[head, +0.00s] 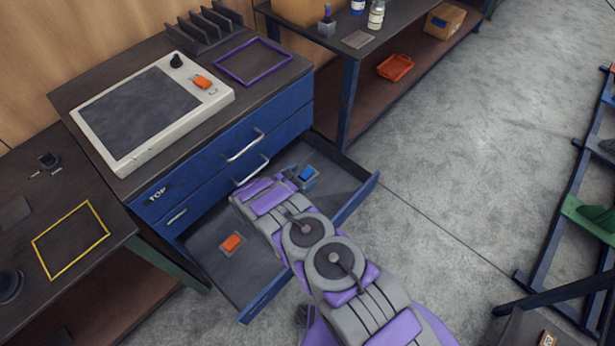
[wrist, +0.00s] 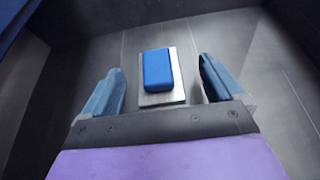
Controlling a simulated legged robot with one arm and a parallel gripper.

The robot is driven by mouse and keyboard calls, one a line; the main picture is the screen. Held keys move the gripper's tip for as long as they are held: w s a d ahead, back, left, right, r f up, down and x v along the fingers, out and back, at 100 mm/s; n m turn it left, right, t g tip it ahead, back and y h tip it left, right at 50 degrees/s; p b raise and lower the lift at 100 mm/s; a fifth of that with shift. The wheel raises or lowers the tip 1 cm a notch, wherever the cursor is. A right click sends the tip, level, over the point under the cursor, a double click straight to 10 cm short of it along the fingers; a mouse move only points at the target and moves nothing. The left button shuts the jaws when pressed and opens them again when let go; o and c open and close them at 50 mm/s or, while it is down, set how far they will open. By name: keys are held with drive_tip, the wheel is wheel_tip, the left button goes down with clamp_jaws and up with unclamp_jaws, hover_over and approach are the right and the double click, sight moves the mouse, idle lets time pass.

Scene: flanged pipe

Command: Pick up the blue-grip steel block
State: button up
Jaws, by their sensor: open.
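The blue-grip steel block (wrist: 158,70) lies on the drawer floor in the wrist view, a blue grip on a flat steel plate. My gripper (wrist: 162,82) is open, with one blue-grey finger on each side of the block and visible gaps to both. In the head view the blue grip (head: 305,173) shows at the far right end of the open bottom drawer (head: 352,196), beside my gripper (head: 300,178). My arm hides part of the drawer's middle.
An orange-topped block (head: 232,243) lies in the drawer's left part. The drawer walls stand close around my gripper. Above are the blue cabinet's drawer handles (head: 245,146). A flat panel device (head: 150,110) and a purple frame (head: 253,62) are on the cabinet top.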

sight(307, 172)
drive_tip(key=shift+w+f+b, duration=0.3)
drive_tip(key=shift+w+f, duration=0.1)
drive_tip(key=shift+w, duration=0.1)
drive_tip(key=b+x, duration=0.1)
drive_tip(key=x, duration=0.2)
drive_tip(key=shift+w+d+f, duration=0.1)
drive_tip(key=shift+w+d, duration=0.1)
drive_tip(key=shift+w, duration=0.05)
drive_tip(key=shift+w+d, duration=0.25)
drive_tip(key=shift+d, duration=0.05)
drive_tip(key=shift+a, duration=0.15)
drive_tip(key=c, duration=1.5)
